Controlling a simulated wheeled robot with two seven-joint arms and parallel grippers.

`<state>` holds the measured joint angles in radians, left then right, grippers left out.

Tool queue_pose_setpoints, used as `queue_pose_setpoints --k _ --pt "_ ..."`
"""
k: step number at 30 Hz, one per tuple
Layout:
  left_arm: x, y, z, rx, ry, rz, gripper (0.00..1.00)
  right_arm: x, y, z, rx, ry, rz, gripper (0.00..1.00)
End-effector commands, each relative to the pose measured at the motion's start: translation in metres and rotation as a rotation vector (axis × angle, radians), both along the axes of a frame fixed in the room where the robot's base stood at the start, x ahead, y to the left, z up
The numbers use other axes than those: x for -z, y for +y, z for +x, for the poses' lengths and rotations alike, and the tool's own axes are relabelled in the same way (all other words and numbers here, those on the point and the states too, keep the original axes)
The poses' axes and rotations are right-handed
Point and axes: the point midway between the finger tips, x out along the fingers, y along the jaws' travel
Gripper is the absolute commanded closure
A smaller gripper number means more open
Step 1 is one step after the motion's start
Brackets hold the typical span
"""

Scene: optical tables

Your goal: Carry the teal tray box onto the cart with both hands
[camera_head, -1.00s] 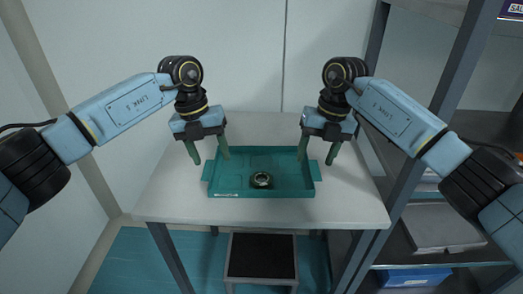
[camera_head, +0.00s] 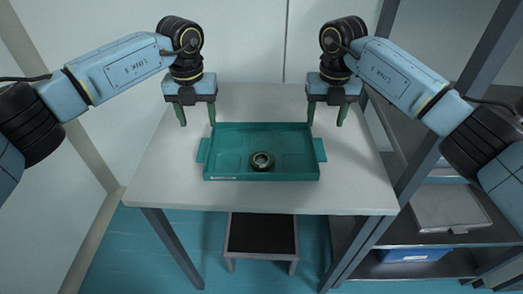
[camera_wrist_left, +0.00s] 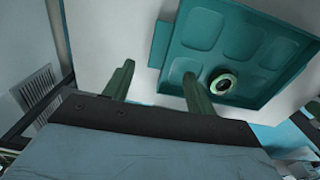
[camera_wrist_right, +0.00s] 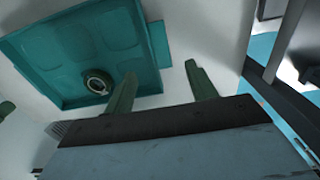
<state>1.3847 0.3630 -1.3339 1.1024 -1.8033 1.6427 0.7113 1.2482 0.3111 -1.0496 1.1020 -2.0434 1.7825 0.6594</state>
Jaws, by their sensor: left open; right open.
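The teal tray box (camera_head: 234,173) lies flat on the white table (camera_head: 165,185). It has a tab handle on its left side (camera_head: 202,151) and one on its right side (camera_head: 320,150). A dark ring-shaped part (camera_head: 262,161) sits inside near its front. My left gripper (camera_head: 197,114) is open and empty, near the tray's back left corner and apart from it. My right gripper (camera_head: 327,114) is open and empty, near the back right corner. The tray also shows beyond the fingers in the left wrist view (camera_wrist_left: 160,45) and right wrist view (camera_wrist_right: 158,45). I cannot make out a cart.
A low stand with a black top (camera_head: 262,235) is on the teal floor under the table front. A dark shelf rack (camera_head: 425,240) stands at the right, with a grey case (camera_head: 450,208) and a blue box (camera_head: 410,256). The table around the tray is clear.

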Motion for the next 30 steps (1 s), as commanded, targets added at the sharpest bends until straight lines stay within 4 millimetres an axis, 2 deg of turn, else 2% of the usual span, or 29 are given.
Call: queue_pose_setpoints --k 1,6,13,18,27,28,30 --pt "0.012 0.0 -0.001 0.0 0.003 0.0 0.44 0.012 0.0 -0.001 -0.001 0.005 0.0 0.44" --pt "0.045 0.0 -0.001 -0.001 0.002 0.0 0.44 0.045 0.001 -0.001 0.0 0.004 0.001 0.44" --pt "0.078 -0.001 0.0 0.0 0.001 -0.001 0.44 0.078 0.0 0.0 0.0 0.001 0.001 0.44" --pt "0.088 0.0 0.0 0.0 -0.001 0.0 0.44 0.088 0.001 0.0 -0.001 0.001 0.001 0.44" --pt "0.09 0.0 0.0 0.001 -0.001 0.0 0.44 0.09 0.0 0.0 -0.001 0.0 0.001 0.44" --pt "0.09 0.0 0.0 0.001 -0.001 0.0 0.45 0.09 0.0 0.0 -0.001 0.0 0.001 0.45" --pt "0.089 0.0 0.0 0.001 -0.001 0.0 0.54 0.09 0.0 0.0 -0.001 0.0 0.001 0.54"
